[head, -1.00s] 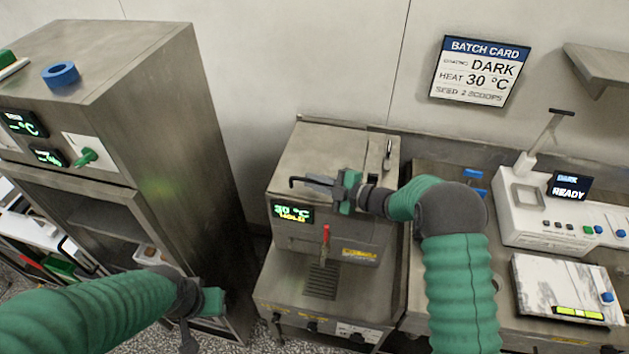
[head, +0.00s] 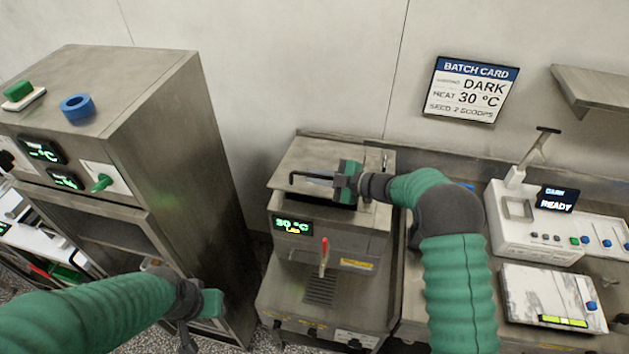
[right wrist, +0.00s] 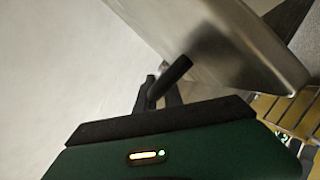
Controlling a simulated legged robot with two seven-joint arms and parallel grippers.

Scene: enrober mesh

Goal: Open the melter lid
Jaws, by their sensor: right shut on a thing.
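The melter (head: 335,245) is a steel box with a green display reading 30 °C and a red-handled tap on its front. Its flat steel lid (head: 315,158) is tilted up a little at the front, with a dark gap under the front edge. My right gripper (head: 333,181) is shut on the lid's black bar handle (head: 303,178). In the right wrist view the handle (right wrist: 176,72) sits between the fingers (right wrist: 158,95), beside the raised lid (right wrist: 235,40). My left gripper (head: 200,304) hangs low in front of the cabinet; its jaws are unclear.
A tall steel cabinet (head: 190,130) with a blue ring (head: 77,107) on top stands left of the melter. A white machine (head: 545,230) with a READY display and a marbled slab (head: 550,295) are on the right. A batch card (head: 470,90) hangs on the wall, beside a shelf (head: 595,90).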

